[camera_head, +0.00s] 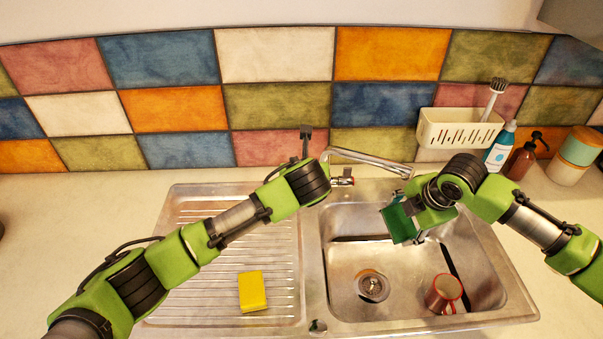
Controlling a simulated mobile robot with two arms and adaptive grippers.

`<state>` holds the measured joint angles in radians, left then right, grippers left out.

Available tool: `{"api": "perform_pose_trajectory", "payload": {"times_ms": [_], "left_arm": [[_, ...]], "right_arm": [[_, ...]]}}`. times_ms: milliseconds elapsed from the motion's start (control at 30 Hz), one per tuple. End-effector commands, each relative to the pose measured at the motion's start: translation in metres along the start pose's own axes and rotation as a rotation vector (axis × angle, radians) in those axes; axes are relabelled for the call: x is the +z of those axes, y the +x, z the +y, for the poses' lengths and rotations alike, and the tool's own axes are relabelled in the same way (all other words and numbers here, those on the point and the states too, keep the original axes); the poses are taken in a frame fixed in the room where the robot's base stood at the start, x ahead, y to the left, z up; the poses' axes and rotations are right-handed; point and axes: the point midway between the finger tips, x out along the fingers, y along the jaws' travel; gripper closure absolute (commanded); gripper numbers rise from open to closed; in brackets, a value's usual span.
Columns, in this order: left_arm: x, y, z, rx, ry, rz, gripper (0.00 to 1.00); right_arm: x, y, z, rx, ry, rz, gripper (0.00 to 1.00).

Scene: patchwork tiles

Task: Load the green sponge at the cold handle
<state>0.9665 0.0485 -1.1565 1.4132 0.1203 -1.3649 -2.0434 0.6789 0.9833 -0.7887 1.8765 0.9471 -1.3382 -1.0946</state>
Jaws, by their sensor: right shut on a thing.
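The green sponge (397,224) is in my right gripper (408,210), which is shut on it and holds it above the sink basin, below the tap spout. The gripper's wrist partly hides the sponge. My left gripper (306,142) is behind the drainboard, near the left end of the tap; its fingers look small and dark, and I cannot tell whether they are open. The metal tap (365,160) has one visible handle with a red mark (342,181), just right of my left wrist. I cannot make out a cold handle.
A yellow sponge (252,291) lies on the ribbed drainboard (185,215). A red mug (443,294) lies in the basin near the drain (372,286). A white caddy (458,128) with a brush (494,97), bottles (499,147) and stacked jars (578,150) are at the back right.

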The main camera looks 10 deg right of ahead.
Motion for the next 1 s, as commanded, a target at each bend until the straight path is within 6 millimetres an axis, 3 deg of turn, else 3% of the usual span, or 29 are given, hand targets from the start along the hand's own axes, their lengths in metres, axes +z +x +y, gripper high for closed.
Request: {"api": "perform_pose_trajectory", "payload": {"times_ms": [333,1000], "left_arm": [[0.004,-0.003,0.000,0.000,0.000,0.000,0.65],[0.026,-0.021,0.000,0.000,0.000,0.000,0.65]], "right_arm": [[-0.003,-0.003,-0.004,-0.001,-0.001,-0.001,0.54],[-0.038,-0.020,-0.042,-0.002,-0.001,0.001,0.54]]}}
